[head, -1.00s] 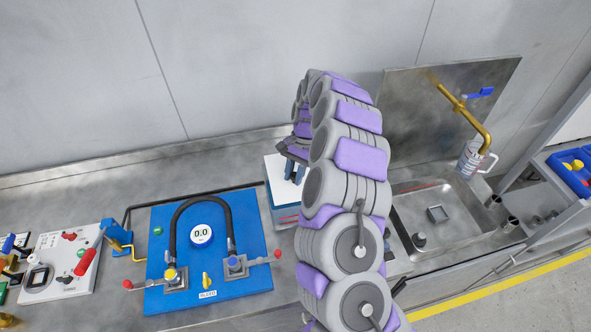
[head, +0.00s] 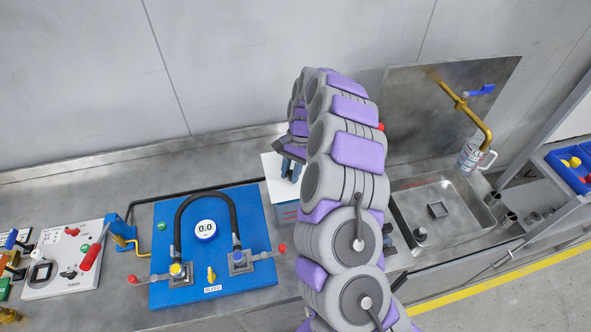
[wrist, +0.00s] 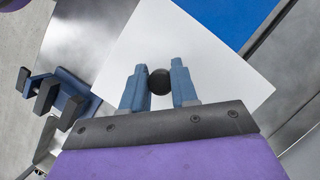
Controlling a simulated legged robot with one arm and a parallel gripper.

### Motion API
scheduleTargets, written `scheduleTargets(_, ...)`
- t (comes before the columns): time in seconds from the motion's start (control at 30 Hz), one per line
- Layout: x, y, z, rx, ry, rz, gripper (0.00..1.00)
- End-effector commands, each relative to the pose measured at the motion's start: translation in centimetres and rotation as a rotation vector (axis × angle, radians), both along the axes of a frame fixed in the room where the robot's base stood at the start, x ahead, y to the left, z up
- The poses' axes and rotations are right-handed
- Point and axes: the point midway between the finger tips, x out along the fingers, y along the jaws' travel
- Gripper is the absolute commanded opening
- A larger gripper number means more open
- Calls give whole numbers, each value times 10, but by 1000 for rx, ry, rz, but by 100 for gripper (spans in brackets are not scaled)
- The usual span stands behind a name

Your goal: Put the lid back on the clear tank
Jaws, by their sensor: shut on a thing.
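The lid (head: 273,168) is a flat white plate with a black knob (wrist: 159,81) in its middle. My gripper (wrist: 158,82) has its two blue fingers shut on the knob from both sides. In the head view my gripper (head: 291,168) is partly hidden behind my arm. The lid (wrist: 215,75) covers the tank's top from above. I cannot tell whether the lid touches the rim or hangs above it.
A blue panel (head: 251,205) with a gauge and black hose lies left of the tank. A blue and dark clamp-like part (wrist: 50,92) shows left in the wrist view.

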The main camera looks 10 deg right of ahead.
Motion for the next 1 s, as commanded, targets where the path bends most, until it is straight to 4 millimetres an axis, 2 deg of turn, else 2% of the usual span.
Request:
scheduleTargets(0.33, 0, -9, 0, 9, -2, -2, 0)
scheduleTargets(1.0, 0, -9, 0, 4, -1, -2, 0)
